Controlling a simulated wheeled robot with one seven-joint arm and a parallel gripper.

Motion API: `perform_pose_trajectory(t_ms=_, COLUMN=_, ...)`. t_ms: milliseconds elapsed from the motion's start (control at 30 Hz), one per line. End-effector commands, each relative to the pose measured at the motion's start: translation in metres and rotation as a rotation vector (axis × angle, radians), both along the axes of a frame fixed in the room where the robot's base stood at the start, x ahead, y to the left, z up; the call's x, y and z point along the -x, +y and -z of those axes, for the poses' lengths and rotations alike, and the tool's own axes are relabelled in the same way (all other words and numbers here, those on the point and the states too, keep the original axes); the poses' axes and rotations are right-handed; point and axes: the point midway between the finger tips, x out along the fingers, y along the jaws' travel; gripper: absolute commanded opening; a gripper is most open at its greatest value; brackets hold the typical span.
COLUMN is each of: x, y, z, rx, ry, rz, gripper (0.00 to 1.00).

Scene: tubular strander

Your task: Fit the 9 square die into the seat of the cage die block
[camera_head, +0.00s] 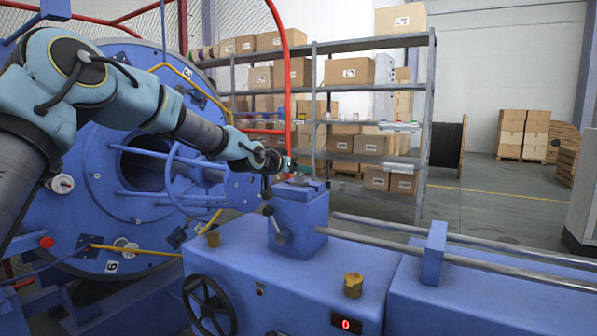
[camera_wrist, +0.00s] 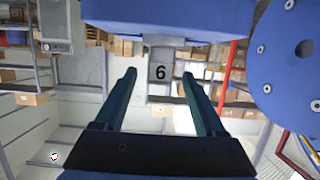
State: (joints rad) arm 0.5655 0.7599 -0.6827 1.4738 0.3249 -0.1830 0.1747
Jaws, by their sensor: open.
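The blue cage die block (camera_head: 298,222) stands on the blue machine bed, with a dark lever on its front. In the wrist view its blue body (camera_wrist: 165,18) fills the top of the picture. A grey square die (camera_wrist: 161,72) sticks out from it, its mark reading as 6 in this seemingly upside-down view. My gripper (camera_wrist: 159,73) is open, its fingers apart on either side of the die, with gaps showing. In the head view my gripper (camera_head: 284,163) is just above and left of the block's top. How deep the die sits is hidden.
The large blue strander disc (camera_head: 105,215) is close on the left, behind my arm. A red post (camera_head: 287,80) rises behind the gripper. Steel rods (camera_head: 450,252) run right from the block. Shelves of cardboard boxes (camera_head: 349,71) stand behind.

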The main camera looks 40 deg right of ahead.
Motion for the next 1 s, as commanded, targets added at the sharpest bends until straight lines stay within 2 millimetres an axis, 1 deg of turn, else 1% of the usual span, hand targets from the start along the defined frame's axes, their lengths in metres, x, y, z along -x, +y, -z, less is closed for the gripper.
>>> perform_pose_trajectory(t_ms=33, x=0.001, y=0.009, z=-0.001, rx=0.000, ry=-0.003, rz=-0.002, gripper=0.72)
perform_pose_trajectory(t_ms=300, x=0.014, y=0.060, z=-0.018, rx=0.000, ry=-0.003, rz=-0.003, gripper=0.72)
perform_pose_trajectory(t_ms=433, x=0.018, y=0.076, z=-0.024, rx=0.001, ry=-0.003, rz=-0.004, gripper=0.72)
perform_pose_trajectory(t_ms=633, x=0.022, y=0.087, z=-0.028, rx=0.002, ry=-0.002, rz=-0.002, gripper=0.72)
perform_pose_trajectory(t_ms=1000, x=0.023, y=0.088, z=-0.029, rx=0.002, ry=-0.002, rz=-0.001, gripper=0.72)
